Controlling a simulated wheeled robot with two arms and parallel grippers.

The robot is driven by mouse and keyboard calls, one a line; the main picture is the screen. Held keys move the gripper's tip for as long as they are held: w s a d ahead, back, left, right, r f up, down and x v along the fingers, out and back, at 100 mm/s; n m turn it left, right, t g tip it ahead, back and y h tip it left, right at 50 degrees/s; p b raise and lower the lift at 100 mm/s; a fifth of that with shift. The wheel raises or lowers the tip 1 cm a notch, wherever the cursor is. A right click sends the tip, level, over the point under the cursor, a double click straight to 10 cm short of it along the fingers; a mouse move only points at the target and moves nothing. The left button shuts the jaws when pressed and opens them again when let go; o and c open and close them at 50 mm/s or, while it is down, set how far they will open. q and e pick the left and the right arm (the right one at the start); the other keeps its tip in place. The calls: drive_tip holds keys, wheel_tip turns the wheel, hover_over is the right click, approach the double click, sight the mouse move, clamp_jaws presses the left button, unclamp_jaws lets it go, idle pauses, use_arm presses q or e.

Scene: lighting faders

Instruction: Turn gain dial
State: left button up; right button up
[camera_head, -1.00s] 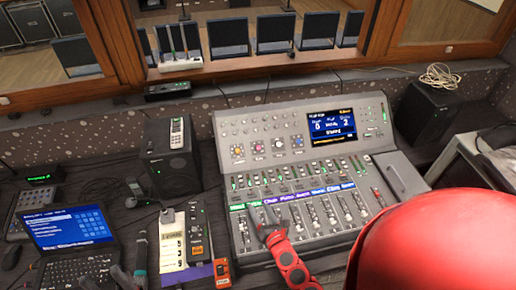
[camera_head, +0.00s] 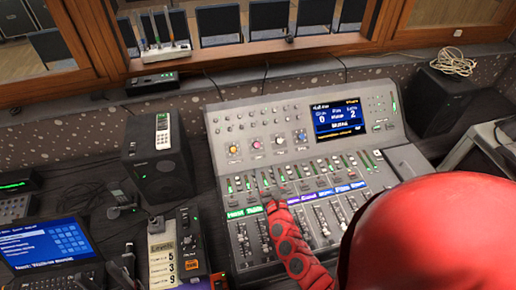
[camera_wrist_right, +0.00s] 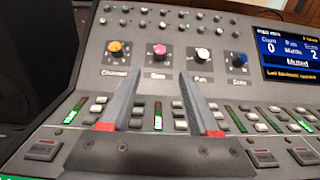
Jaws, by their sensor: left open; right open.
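The gain dial is the pink knob labelled Gain on the mixing console (camera_head: 212,150). It shows in the head view (camera_head: 257,143) and in the right wrist view (camera_wrist_right: 159,50). My right gripper (camera_head: 270,192) is open and empty over the console's button rows, below the dial. In the right wrist view its two fingers (camera_wrist_right: 160,84) point up toward the dial, with the dial beyond and between their tips, not touched. My left gripper (camera_head: 115,268) is open at the lower left, away from the console, near the laptop.
An orange knob (camera_wrist_right: 117,50), a white knob (camera_wrist_right: 202,55) and a blue knob (camera_wrist_right: 239,59) flank the gain dial. The console screen (camera_head: 338,117) is to their right. A black speaker (camera_head: 158,172) stands left of the console. The laptop (camera_head: 45,242) lies far left.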

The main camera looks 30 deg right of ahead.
sight(258, 147)
drive_tip(key=b+x, duration=0.1)
drive_tip(key=x, duration=1)
drive_tip(key=shift+w+d+f, duration=0.1)
drive_tip(key=shift+w+d, duration=0.05)
drive_tip(key=shift+w, duration=0.2)
clamp_jaws()
